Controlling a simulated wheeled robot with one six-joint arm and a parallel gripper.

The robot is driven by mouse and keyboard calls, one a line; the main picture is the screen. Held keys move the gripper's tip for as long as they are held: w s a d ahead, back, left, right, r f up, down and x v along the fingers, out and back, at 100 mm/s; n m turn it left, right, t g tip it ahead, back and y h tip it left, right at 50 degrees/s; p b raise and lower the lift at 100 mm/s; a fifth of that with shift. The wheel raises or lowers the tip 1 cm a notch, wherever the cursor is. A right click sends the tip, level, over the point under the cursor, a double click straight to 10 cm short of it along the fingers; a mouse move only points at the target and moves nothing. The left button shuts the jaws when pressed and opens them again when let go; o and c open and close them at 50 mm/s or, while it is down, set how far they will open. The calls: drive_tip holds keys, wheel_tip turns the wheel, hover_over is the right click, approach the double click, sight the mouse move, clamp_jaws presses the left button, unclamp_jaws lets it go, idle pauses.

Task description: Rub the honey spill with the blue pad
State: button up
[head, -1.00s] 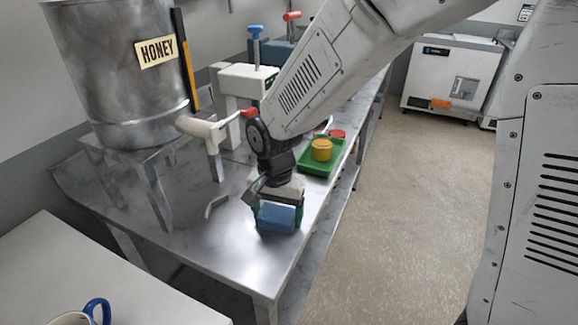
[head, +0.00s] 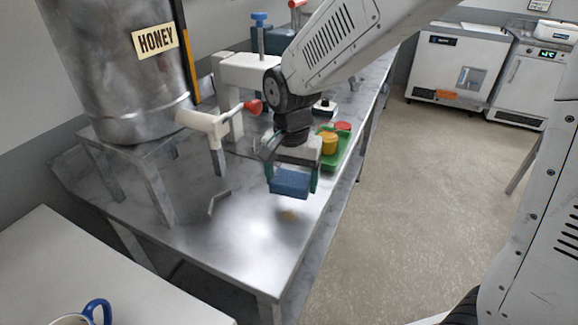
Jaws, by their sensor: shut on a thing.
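The blue pad (head: 290,184) is in my gripper (head: 291,176), whose green-edged fingers are shut on its two sides. The pad appears to hang a little above the metal table. A small amber honey spill (head: 289,215) lies on the bare tabletop, just in front of and below the pad, in full view. The steel honey tank (head: 128,70), with a HONEY label, stands on a metal stand at the left. Its white tap (head: 204,124) with a red handle points out over the table.
Behind my gripper, a green tray (head: 343,152) holds yellow- and red-lidded jars. A white table with a blue-handled mug (head: 97,311) is at the front left. The metal tabletop (head: 245,245) is clear towards its front edge.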

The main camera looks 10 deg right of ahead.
drive_tip(key=shift+r, duration=1.55)
drive_tip(key=shift+a, duration=0.15)
